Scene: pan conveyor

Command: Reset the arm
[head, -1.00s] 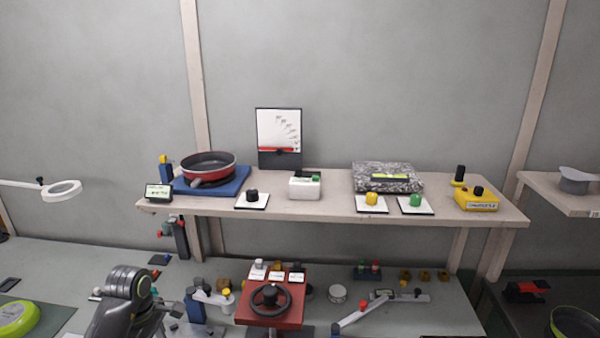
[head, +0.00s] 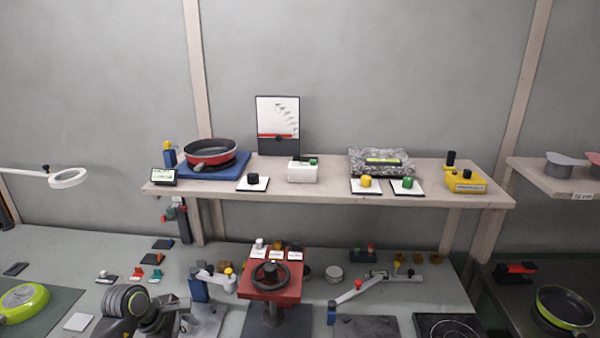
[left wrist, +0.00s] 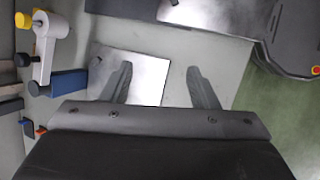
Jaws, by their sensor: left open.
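My left arm shows at the bottom left of the head view, in front of the workbench, with its gripper (head: 182,310) low over the bench. In the left wrist view the left gripper (left wrist: 157,78) is open, its two dark fingers spread with nothing between them. A pale, shiny plate (left wrist: 138,68) lies below, behind the left finger. My right gripper is in neither view.
A blue post (head: 198,288) with a jointed arm and a red handwheel stand (head: 270,287) are right of my left arm. A shelf (head: 330,190) above holds a red pan (head: 210,153).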

